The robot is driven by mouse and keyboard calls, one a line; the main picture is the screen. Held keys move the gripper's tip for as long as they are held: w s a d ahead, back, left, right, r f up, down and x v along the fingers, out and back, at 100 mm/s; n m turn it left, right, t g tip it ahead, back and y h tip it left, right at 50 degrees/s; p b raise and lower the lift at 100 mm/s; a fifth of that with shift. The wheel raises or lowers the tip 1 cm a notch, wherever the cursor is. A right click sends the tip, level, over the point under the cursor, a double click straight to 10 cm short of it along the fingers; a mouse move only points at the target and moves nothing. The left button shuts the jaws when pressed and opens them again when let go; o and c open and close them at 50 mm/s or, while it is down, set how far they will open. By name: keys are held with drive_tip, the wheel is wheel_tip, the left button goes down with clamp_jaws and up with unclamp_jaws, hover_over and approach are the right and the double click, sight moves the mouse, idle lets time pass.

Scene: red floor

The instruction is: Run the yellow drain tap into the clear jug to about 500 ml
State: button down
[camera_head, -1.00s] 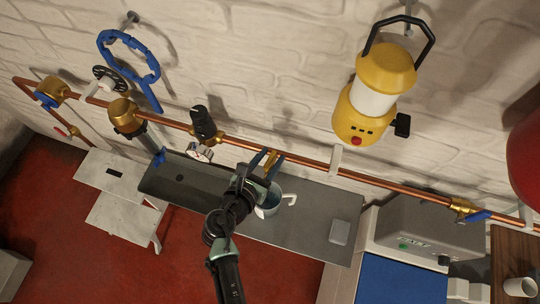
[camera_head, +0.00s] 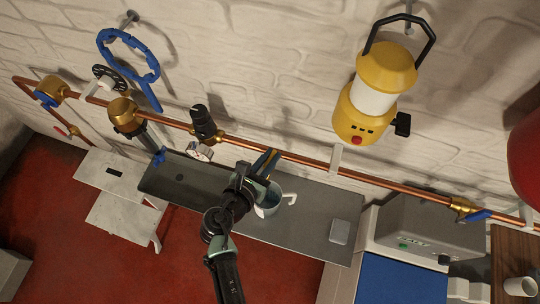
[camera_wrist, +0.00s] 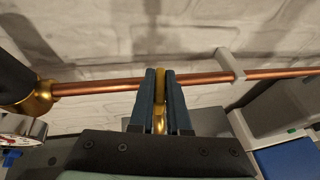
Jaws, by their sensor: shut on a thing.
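My gripper (camera_head: 268,163) is at the copper pipe above the grey bench, shut on the yellow drain tap. In the wrist view the tap (camera_wrist: 160,88) shows as a narrow brass-yellow piece between the two dark blue fingers (camera_wrist: 160,98), just below the pipe. The clear jug (camera_head: 270,209), with a white handle (camera_head: 290,198) on its right, stands on the bench below the gripper. The gripper and wrist partly cover it in the head view. The wrist view does not show the jug. I cannot see the water level or any stream.
The copper pipe (camera_head: 310,163) runs along the brick wall. A black regulator (camera_head: 203,122) and a round gauge (camera_head: 199,152) are left of the tap. A pipe bracket (camera_head: 335,158) is to the right. The right part of the grey bench (camera_head: 315,220) is mostly clear.

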drive_tip(key=shift+h, duration=0.3)
drive_tip(key=m+g+h+b, duration=0.1)
drive_tip(key=m+g+h, duration=0.1)
drive_tip(key=m, duration=0.1)
drive_tip(key=shift+w+a+h+b, duration=0.1)
drive_tip(key=shift+w+h+b, duration=0.05)
drive_tip(key=shift+h+b, duration=0.2)
drive_tip(key=m+g+h+b, duration=0.1)
drive_tip(key=m+g, duration=0.1)
drive_tip(key=m+g+h+b, duration=0.2)
drive_tip(key=shift+f+m+g, duration=0.15)
drive_tip(key=shift+m+g, duration=0.25)
drive_tip(key=m+g+b, duration=0.2)
drive_tip(key=g+b, duration=0.1)
drive_tip(key=shift+m+h, duration=0.35)
drive_tip(key=shift+m, duration=0.05)
drive_tip(key=shift+m+g+b, duration=1.25)
drive_tip(key=shift+m+g, duration=0.35)
drive_tip(key=shift+g, duration=0.4)
drive_tip(key=shift+s+m+g, duration=0.2)
drive_tip(key=shift+m+g, duration=0.2)
drive_tip(key=c, duration=0.9)
unclamp_jaws()
